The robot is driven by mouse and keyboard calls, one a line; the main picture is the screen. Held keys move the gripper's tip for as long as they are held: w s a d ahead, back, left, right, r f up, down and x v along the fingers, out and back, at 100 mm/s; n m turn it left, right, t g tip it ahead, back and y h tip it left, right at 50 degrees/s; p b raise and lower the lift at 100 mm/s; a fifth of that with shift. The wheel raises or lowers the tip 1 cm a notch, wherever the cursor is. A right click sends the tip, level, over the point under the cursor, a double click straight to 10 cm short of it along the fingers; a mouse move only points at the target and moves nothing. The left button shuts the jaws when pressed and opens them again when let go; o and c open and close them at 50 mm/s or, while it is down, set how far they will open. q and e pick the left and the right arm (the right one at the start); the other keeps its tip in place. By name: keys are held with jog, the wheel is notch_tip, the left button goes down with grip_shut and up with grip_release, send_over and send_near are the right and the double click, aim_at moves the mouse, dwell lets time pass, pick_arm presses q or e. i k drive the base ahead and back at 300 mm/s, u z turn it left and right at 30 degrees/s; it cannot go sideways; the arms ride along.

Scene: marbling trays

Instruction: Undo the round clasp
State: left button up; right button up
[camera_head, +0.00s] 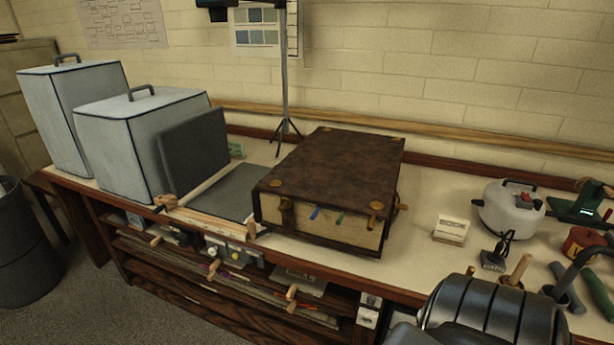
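A large box (331,164) with a mottled brown lid and pale front lies on the worktable, its dark-edged front toward me. Several small fittings line its front: a brown one (287,213) at the left, a blue tab (314,212), a green tab (340,217) and a tan fitting (374,221) at the right. Another tan fitting (401,207) sticks out at its right side. Flat tan round pieces sit near the lid's corners. I cannot tell which fitting is the round clasp, or its state. Neither of my grippers is in view.
Two grey lidded cases (146,143) and an upright dark panel (194,150) stand left of the box. A thin stand (284,85) rises behind it. A white kettle-like pot (508,209) and tools are at the right. A dark ribbed form covers the lower right.

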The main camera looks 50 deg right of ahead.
aim_at(287, 210)
jog(key=u, duration=0.35)
jog(key=i, duration=2.75)
jog(key=z, duration=3.7)
